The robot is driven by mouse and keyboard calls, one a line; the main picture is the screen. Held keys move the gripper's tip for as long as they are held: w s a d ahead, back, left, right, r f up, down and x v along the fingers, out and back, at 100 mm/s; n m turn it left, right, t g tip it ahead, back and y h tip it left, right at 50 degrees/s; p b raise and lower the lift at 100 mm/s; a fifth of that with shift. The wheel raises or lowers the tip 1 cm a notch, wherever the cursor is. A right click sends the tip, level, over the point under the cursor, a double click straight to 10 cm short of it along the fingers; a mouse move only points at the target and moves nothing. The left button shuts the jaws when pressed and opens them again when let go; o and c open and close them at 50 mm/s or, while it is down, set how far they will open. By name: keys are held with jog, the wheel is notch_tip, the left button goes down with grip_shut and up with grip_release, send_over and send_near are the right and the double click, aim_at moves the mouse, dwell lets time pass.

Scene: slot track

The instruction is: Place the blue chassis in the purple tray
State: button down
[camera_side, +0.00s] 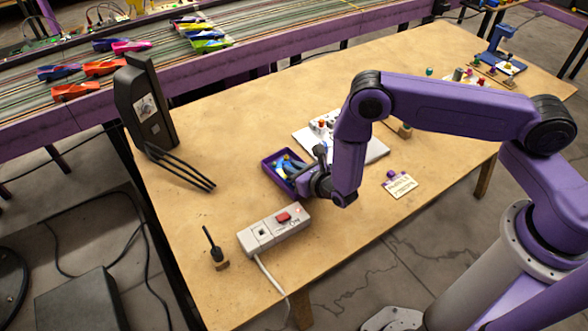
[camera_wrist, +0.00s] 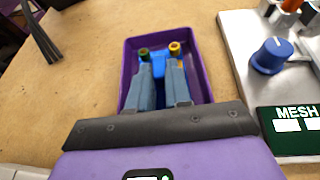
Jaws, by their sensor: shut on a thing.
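The purple tray (camera_side: 266,166) lies on the wooden table, left of my gripper in the side view. In the wrist view the tray (camera_wrist: 127,72) surrounds my fingertips. My gripper (camera_wrist: 160,72) points into the tray, its two grey fingers shut on the blue chassis (camera_wrist: 159,63). In the side view a blue and yellow shape (camera_side: 287,161) shows inside the tray's outline. The chassis's underside is hidden, so I cannot tell whether it touches the tray floor.
A white panel with knobs (camera_side: 372,149) stands close to the tray's right side; its blue knob (camera_wrist: 271,55) shows in the wrist view. A grey switch box (camera_side: 262,236) is in front. A black upright unit (camera_side: 143,108) with rods stands left. Open table lies between it and the tray.

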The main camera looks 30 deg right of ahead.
jog(key=shift+f, duration=0.25)
jog(key=c, duration=1.1)
grip_release()
jog(key=shift+o, duration=0.2)
jog(key=shift+r, duration=0.15)
jog(key=shift+s+r, duration=0.1)
jog(key=v, duration=1.1)
jog(key=shift+s+d+r, duration=0.1)
jog(key=shift+s, duration=0.25)
